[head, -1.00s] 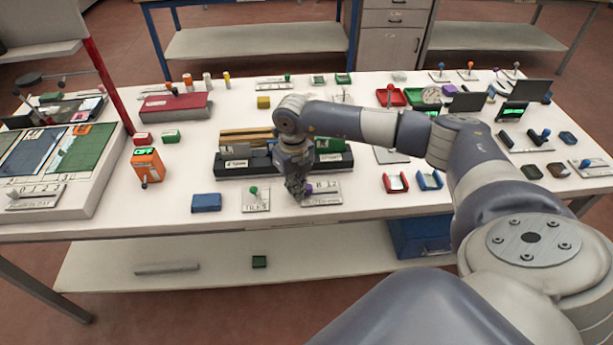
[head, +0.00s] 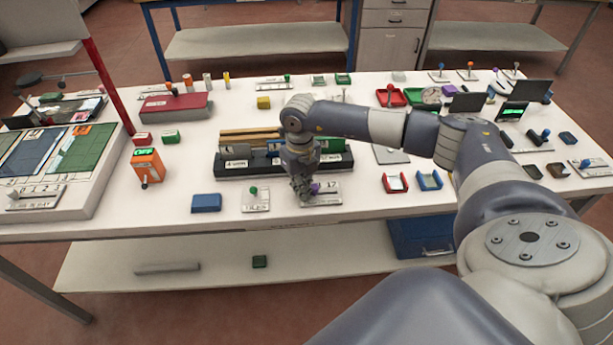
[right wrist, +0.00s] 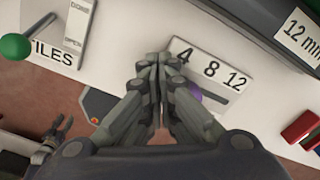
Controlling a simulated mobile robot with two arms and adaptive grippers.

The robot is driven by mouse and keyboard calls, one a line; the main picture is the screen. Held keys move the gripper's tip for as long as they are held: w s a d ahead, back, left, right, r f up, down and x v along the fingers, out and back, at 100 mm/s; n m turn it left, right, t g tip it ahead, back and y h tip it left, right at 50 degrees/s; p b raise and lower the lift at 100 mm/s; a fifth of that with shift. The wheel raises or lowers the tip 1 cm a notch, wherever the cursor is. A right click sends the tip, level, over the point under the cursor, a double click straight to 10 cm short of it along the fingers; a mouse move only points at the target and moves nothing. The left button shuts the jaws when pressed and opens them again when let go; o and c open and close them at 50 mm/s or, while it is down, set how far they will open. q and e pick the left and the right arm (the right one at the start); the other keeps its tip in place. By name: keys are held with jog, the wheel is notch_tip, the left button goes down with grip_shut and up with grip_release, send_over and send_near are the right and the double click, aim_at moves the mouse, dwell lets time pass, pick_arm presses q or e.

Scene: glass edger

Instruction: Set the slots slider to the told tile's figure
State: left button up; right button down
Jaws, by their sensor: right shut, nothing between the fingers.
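The slots slider (head: 332,198) is a pale plate near the table's front edge. In the right wrist view (right wrist: 226,72) it shows the figures 4, 8 and 12. Its purple knob (head: 315,188) is partly hidden by my right gripper (head: 303,198); in the right wrist view the knob (right wrist: 196,93) shows below the gap between 4 and 8. My right gripper is shut and empty, fingers down, at the knob's left side; contact cannot be told. A small gripper, likely my left (right wrist: 57,128), shows low at the left with its fingers apart.
A plate marked TILES with a green knob (head: 253,190) stands to the left, beside a blue block (head: 206,203). A black rack (head: 240,168) holding tiles stands behind the slider. Red (head: 395,183) and blue (head: 429,180) holders lie to the right.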

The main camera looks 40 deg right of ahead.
aim_at(313, 186)
jog(key=shift+s+d, duration=0.55)
jog(key=shift+d, duration=0.3)
jog(key=shift+s+d, duration=0.1)
jog(key=shift+d, duration=0.1)
jog(key=shift+s+d, duration=0.5)
jog(key=shift+d, duration=0.3)
jog(key=shift+w+a, duration=0.35)
jog(key=shift+a, duration=0.2)
jog(key=shift+r+p, duration=2.2)
jog(key=shift+r, duration=1.3)
